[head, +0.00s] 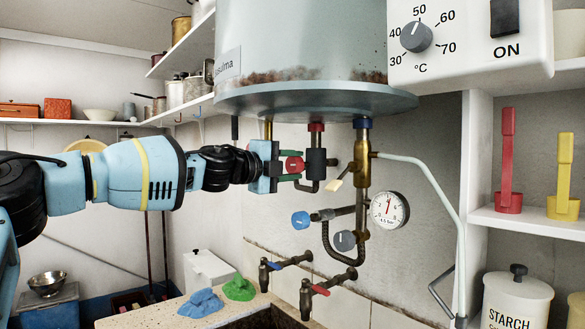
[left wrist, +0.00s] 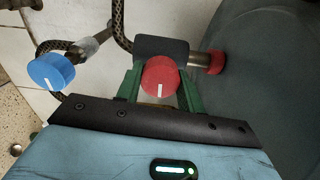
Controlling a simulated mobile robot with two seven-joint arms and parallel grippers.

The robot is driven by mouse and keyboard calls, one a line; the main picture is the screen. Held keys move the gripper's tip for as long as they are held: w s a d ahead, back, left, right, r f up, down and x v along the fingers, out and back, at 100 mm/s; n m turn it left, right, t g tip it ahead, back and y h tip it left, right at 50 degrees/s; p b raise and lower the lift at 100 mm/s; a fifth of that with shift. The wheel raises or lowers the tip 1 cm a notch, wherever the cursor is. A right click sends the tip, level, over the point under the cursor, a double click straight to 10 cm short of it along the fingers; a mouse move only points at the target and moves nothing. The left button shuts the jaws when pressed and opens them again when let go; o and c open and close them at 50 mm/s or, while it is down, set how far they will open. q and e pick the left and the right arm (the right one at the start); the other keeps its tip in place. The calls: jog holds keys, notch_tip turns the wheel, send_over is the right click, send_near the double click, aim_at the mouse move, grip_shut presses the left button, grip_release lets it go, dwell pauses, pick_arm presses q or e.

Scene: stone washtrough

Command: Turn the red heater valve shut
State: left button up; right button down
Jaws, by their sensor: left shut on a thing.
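The red heater valve (head: 294,164) is a round red knob under the heater tank, on a dark valve body below a red collar. My left gripper (head: 290,164) reaches it from the left, with its green fingers shut on the knob from either side. In the left wrist view the red knob (left wrist: 161,76) sits between the two green fingers (left wrist: 160,85). Its white mark points nearly straight down in that picture. My right gripper is in neither view.
A blue knob (head: 300,220), a grey knob (head: 345,241) and a pressure gauge (head: 389,209) sit close below and right. The heater tank (head: 300,60) hangs just above. Two taps (head: 320,289) stick out over the trough. A blue cloth (head: 201,303) and a green cloth (head: 239,288) lie on its rim.

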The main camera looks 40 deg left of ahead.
aim_at(291, 163)
pick_arm(q)
jog(key=shift+m, duration=0.4)
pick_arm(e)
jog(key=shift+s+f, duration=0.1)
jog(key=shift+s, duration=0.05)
pick_arm(q)
jog(key=shift+r, duration=0.1)
jog(key=o, duration=1)
jog(key=shift+a, duration=0.1)
jog(key=s, duration=0.3)
jog(key=s+p, duration=0.1)
jog(key=s, duration=0.2)
jog(key=shift+a+r, duration=0.1)
jog(key=shift+a, duration=0.1)
jog(key=shift+s+a+f, duration=0.1)
jog(key=shift+s+f, duration=0.1)
jog(key=shift+s, duration=0.7)
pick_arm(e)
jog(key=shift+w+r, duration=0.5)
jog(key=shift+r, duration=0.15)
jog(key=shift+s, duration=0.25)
